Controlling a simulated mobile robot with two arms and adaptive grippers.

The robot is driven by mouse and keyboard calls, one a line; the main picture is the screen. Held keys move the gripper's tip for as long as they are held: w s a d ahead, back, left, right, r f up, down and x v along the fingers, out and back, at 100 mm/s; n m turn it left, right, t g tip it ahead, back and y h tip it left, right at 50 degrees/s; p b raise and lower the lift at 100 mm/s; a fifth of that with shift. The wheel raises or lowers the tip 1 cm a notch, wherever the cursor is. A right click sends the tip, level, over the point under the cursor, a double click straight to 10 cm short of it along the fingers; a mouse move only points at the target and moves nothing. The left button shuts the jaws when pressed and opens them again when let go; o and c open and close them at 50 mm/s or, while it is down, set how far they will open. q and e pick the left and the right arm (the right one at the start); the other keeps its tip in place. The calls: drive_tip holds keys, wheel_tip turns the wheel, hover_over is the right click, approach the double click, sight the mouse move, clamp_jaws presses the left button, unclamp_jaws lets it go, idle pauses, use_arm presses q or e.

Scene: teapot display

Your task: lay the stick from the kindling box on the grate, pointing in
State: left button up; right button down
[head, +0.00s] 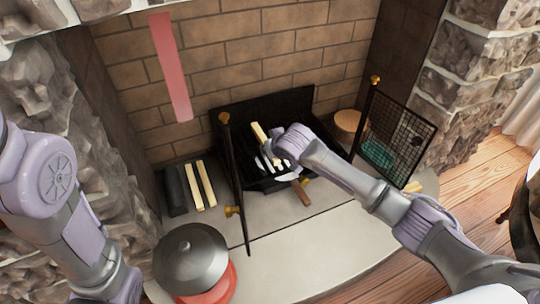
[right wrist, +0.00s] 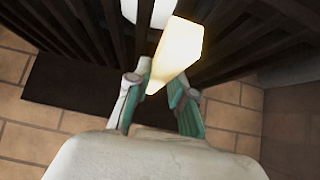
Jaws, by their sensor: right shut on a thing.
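My right gripper (head: 279,138) is shut on a pale wooden stick (head: 260,132) and holds it over the black grate (head: 262,181) in the fireplace. In the right wrist view the stick (right wrist: 178,52) lies between the fingers (right wrist: 158,88), with dark bars behind it. Whether the stick touches the grate I cannot tell. The dark kindling box (head: 173,192) stands at the left of the hearth, with two pale sticks (head: 201,186) showing there. My left arm shows at the left, but its gripper is out of view.
A slim black upright (head: 236,180) stands between the kindling box and the grate. A mesh screen (head: 397,138) stands at the right. A brown handle (head: 301,193) lies before the grate. A dark-lidded red pot (head: 190,260) is at front left. The front hearth slab (head: 310,250) is mostly clear.

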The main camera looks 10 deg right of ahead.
drive_tip(key=shift+f, duration=0.6)
drive_tip(key=shift+r, duration=0.1)
drive_tip(key=c, duration=1)
unclamp_jaws()
